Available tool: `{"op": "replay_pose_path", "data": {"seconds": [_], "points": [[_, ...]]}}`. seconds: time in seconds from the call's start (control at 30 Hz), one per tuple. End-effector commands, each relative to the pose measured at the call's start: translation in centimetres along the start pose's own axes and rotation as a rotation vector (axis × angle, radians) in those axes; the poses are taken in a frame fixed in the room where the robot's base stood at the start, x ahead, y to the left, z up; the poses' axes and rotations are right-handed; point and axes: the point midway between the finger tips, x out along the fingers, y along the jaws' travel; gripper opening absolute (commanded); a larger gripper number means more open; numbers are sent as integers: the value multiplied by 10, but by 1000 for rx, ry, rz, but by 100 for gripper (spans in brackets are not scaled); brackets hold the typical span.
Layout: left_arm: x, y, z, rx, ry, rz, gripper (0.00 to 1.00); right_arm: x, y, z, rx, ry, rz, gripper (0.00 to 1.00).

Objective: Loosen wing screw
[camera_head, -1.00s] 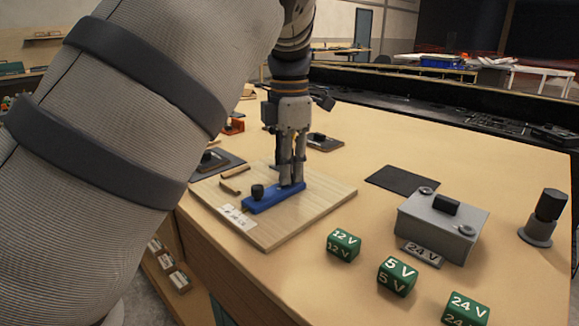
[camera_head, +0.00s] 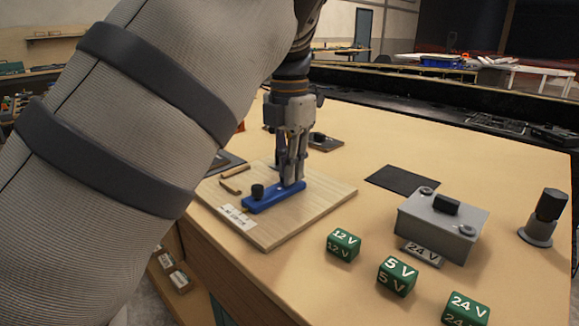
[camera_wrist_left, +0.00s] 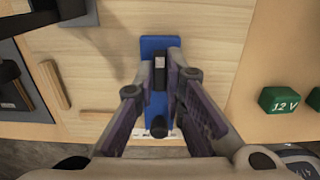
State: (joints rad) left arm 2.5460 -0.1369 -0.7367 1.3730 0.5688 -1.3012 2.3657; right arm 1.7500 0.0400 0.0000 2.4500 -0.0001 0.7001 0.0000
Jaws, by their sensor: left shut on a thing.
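The blue bar (camera_head: 273,198) lies on a light wooden board (camera_head: 322,212), with a black round knob (camera_head: 257,191) at its near end. My left gripper (camera_head: 291,182) points straight down over the bar's far end. In the left wrist view, the gripper (camera_wrist_left: 161,78) is shut on a dark upright piece (camera_wrist_left: 160,72) that looks like the wing screw, on the blue bar (camera_wrist_left: 160,43). The fingers hide the screw in the head view. The knob (camera_wrist_left: 158,127) shows nearer the wrist. My right gripper is not in view.
A grey battery-like box (camera_head: 442,228), a black mat (camera_head: 401,180) and a dark knob on a round base (camera_head: 545,218) stand to the right. Green voltage cubes (camera_head: 344,244) line the front. Small wooden strips (camera_head: 235,172) lie left of the bar.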

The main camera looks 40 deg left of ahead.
Motion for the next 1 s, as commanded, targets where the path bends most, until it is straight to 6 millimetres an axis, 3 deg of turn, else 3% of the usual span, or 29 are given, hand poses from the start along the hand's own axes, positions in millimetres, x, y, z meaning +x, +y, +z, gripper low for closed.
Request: {"op": "replay_pose_path", "data": {"seconds": [0.23,0.3,0.37,0.67,0.77,1.0], "points": [[6,0,-2,-3,16,-6,0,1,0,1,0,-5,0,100],[6,0,-2,-2,16,-6,22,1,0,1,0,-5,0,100],[6,0,-1,-2,14,-5,31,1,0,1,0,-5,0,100],[-1,0,0,0,3,-2,31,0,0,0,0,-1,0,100],[-17,0,1,2,-1,-1,31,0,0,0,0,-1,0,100],[-82,1,1,1,2,-1,31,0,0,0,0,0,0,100]]}}
